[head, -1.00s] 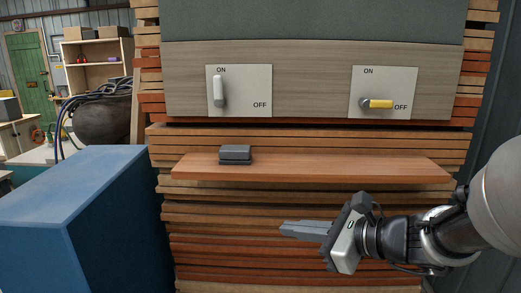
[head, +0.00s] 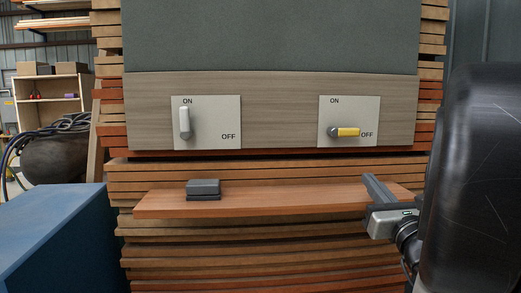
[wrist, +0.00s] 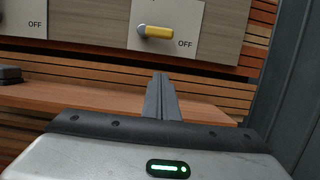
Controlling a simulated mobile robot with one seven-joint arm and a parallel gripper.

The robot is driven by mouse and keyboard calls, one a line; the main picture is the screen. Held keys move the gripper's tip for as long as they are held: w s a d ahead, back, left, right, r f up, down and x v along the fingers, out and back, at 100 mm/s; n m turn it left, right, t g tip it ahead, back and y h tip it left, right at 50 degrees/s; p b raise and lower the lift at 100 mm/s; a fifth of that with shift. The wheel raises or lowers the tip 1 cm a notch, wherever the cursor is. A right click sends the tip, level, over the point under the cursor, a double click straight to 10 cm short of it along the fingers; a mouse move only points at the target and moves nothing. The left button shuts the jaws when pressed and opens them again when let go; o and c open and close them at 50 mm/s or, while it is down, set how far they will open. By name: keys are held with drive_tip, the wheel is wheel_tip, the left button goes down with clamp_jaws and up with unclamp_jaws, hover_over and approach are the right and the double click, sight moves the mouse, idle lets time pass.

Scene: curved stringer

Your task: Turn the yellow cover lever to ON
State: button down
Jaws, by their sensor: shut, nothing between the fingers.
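The yellow cover lever (head: 346,132) sits on the right white plate (head: 368,108) and lies horizontal, pointing right at the OFF label. ON is printed above it. In the wrist view the yellow lever (wrist: 163,32) is above and just beyond my fingertips, with OFF to its right. My gripper (head: 372,182) is shut and empty, below and slightly right of the lever, apart from it. Its closed fingers (wrist: 160,95) point up toward the plate in the wrist view.
A white lever (head: 184,122) on the left plate points up at ON. A wooden shelf (head: 250,203) sticks out below the panel, with a dark grey block (head: 203,189) on it. A blue box (head: 50,235) stands at the lower left.

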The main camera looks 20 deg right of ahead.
sight(344, 132)
drive_tip(key=x, duration=1)
drive_tip(key=shift+w, duration=0.2)
drive_tip(key=r, duration=0.2)
drive_tip(key=r+p, duration=0.1)
drive_tip(key=shift+s+a, duration=0.1)
drive_tip(key=shift+s, duration=0.15)
drive_tip(key=shift+w+r, duration=0.1)
drive_tip(key=shift+r, duration=0.45)
drive_tip(key=shift+n, duration=0.5)
